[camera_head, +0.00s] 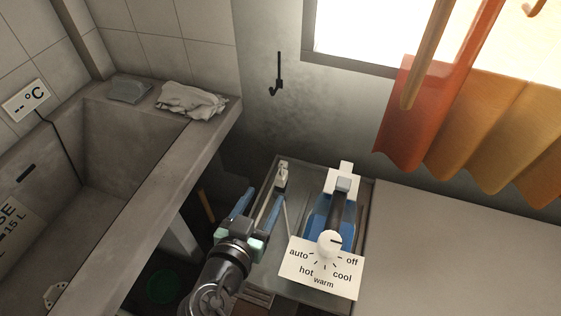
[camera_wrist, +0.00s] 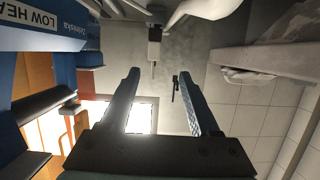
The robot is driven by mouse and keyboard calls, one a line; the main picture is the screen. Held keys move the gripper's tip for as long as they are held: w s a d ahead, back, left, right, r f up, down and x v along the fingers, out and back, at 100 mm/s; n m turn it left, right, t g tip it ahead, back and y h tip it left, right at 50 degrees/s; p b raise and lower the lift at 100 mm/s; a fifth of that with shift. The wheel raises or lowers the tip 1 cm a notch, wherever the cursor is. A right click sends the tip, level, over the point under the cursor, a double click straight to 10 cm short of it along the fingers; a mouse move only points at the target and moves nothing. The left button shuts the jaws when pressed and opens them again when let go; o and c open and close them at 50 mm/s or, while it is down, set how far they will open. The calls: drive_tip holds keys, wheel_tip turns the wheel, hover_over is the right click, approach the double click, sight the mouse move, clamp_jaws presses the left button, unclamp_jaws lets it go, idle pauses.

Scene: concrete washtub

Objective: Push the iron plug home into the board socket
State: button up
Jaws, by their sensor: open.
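My gripper (camera_head: 264,195) is open, its two blue fingers apart, left of the iron over the grey stand. Its fingers also show in the wrist view (camera_wrist: 160,73), with nothing clearly held between them. A small pale fitting (camera_head: 283,172) sits just beyond the fingertips. In the wrist view a small grey and white block (camera_wrist: 154,40) with a thin stem lies past the fingers. I cannot tell which of these parts is plug and which is socket, or how far they are mated. The blue iron (camera_head: 317,219) with a dark handle stands right of my gripper.
A dial card (camera_head: 318,268) with a white knob stands before the iron. The concrete washtub (camera_head: 150,190) is at left, with a crumpled cloth (camera_head: 190,101) on its ledge. A wide pale surface (camera_head: 460,250) at right is clear. A black hook (camera_head: 278,75) is on the wall.

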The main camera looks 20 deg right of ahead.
sight(279, 181)
drive_tip(key=x, duration=0.7)
drive_tip(key=shift+d+f, duration=0.35)
drive_tip(key=shift+d, duration=0.1)
drive_tip(key=shift+x, duration=2.6)
drive_tip(key=shift+d+r, duration=0.15)
clamp_jaws()
